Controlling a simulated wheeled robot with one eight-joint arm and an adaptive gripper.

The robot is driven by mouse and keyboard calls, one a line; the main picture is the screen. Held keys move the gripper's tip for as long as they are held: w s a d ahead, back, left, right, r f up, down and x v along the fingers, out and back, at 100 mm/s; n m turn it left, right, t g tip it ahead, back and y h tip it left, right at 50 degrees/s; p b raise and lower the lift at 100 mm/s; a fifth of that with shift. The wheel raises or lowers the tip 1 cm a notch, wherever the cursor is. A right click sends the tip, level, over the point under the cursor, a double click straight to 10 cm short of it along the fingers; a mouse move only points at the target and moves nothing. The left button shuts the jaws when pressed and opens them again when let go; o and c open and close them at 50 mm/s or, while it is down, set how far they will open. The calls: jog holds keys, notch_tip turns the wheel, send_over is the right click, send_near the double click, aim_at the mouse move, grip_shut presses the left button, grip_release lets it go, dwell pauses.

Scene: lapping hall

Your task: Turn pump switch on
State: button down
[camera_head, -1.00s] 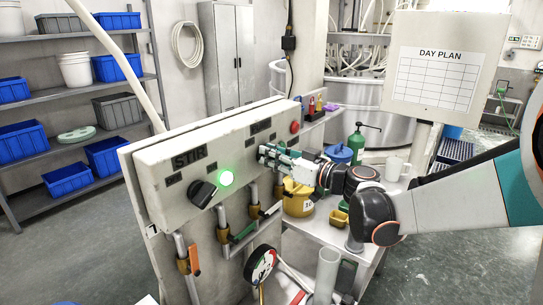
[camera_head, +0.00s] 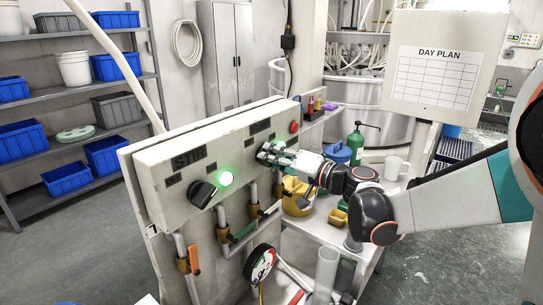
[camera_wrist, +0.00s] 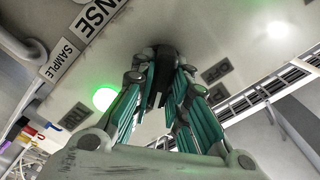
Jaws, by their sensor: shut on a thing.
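The control panel (camera_head: 160,205) stands at centre left. The pump switch is a dark knob (camera_wrist: 158,92) between my fingertips in the wrist view. In the head view my gripper (camera_head: 268,153) hides it. My gripper, with teal-padded fingers (camera_wrist: 162,80), is shut on this knob. A green lamp (camera_wrist: 105,97) beside the knob is lit; my gripper hides this lamp in the head view. Dark label plates (camera_wrist: 217,71) sit around the knob. The STIR knob (camera_head: 203,193) is tilted, with its own lit green lamp (camera_head: 226,178).
A red button (camera_head: 294,127) is at the panel's far end. Pipes and valve handles (camera_head: 242,232) run below the panel. A table (camera_head: 370,262) behind my gripper holds a yellow pot (camera_head: 298,200), a green bottle (camera_head: 356,143) and a mug (camera_head: 397,168).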

jog(key=shift+m, duration=0.5)
jog(key=c, duration=1.6)
grip_release()
jog(key=shift+o, duration=0.2)
jog(key=shift+d, duration=0.1)
jog(key=v, duration=1.2)
